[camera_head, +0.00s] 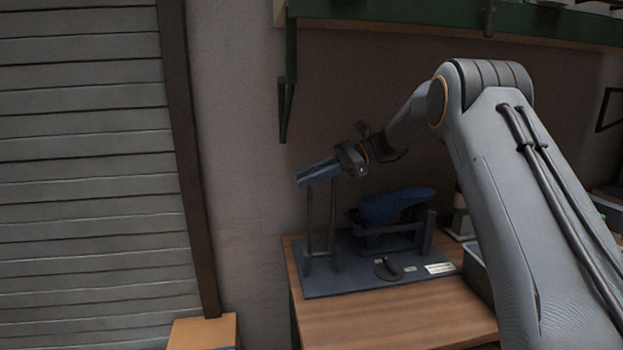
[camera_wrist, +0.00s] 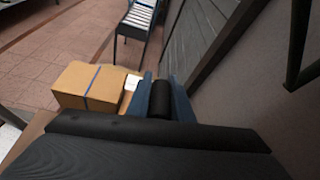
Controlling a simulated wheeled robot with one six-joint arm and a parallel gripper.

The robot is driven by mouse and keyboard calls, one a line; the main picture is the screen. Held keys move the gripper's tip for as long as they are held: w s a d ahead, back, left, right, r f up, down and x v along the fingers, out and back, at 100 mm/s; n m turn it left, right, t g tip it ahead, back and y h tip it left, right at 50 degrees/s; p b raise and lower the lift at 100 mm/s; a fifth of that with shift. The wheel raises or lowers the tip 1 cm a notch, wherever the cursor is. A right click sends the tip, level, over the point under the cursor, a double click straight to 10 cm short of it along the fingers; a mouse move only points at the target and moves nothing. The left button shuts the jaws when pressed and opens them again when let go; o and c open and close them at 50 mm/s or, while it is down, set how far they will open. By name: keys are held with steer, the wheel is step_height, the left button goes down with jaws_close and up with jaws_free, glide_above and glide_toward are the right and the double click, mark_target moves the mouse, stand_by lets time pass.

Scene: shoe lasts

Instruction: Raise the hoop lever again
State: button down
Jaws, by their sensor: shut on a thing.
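The hoop lever (camera_head: 333,222) stands about upright at the left end of a dark blue-grey base plate (camera_head: 345,284) on the table. Its two thin legs rise to my gripper (camera_head: 312,176). My gripper is shut on the hoop's top bar, which is largely hidden by the blue fingers in the head view. In the wrist view a black roller-like grip (camera_wrist: 167,101) sits between the two blue fingers. A blue shoe last (camera_head: 392,206) rests in a dark stand on the plate, right of the hoop and apart from it.
A small dark part (camera_head: 387,269) and a white label (camera_head: 440,268) are on the plate. A bottle (camera_head: 461,216) stands behind my arm. A green shelf (camera_head: 400,15) hangs above. A cardboard box (camera_wrist: 84,86) stands beyond the table, near a slatted shutter (camera_head: 85,160).

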steer(key=shift+w+a, duration=0.1)
steer(key=shift+w, duration=0.05)
steer(key=c, duration=1.6)
jaws_free()
steer(key=b+v, duration=0.2)
steer(key=v, duration=0.6)
